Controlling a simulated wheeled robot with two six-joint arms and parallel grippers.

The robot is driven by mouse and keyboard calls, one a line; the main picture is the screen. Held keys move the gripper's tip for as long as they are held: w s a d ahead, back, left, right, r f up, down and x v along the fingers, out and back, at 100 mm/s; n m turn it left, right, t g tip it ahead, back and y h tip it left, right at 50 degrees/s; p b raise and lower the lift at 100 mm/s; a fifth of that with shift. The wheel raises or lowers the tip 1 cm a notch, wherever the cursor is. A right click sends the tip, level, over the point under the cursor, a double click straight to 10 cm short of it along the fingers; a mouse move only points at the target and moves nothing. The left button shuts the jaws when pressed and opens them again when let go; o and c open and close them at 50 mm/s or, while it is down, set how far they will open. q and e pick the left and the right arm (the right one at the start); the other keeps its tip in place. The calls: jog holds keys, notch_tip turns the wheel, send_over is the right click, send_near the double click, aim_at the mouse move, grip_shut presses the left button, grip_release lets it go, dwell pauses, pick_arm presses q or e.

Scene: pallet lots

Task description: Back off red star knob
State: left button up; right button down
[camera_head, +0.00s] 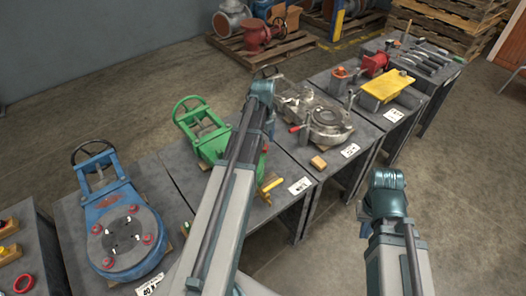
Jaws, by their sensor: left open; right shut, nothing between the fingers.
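Several small red knobs (133,208) sit on the round dark cover of a blue valve (97,196) at the left; their star shape is too small to make out. A red-tipped handle (294,129) sticks out of a grey metal casting (322,122) at centre right. Which one is the red star knob, I cannot tell. My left gripper (269,73) is open beyond the wrist, near the casting's back left side, its fingers mostly hidden. My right gripper (367,212) is shut and empty, largely hidden by its wrist, over the floor right of the tables.
A green valve (203,130) stands behind my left arm. A yellow block (386,86) and red parts (375,64) lie on further tables. Tools (430,60) cover the far table. Pallets (450,22) stand at the back.

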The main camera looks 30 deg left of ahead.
pick_arm(q)
notch_tip(320, 180, down, 2)
jog(key=shift+f+b, duration=0.1)
jog(key=shift+b, duration=0.5)
pick_arm(e)
notch_tip(320, 180, down, 2)
pick_arm(q)
jog(key=shift+c, duration=0.2)
grip_shut()
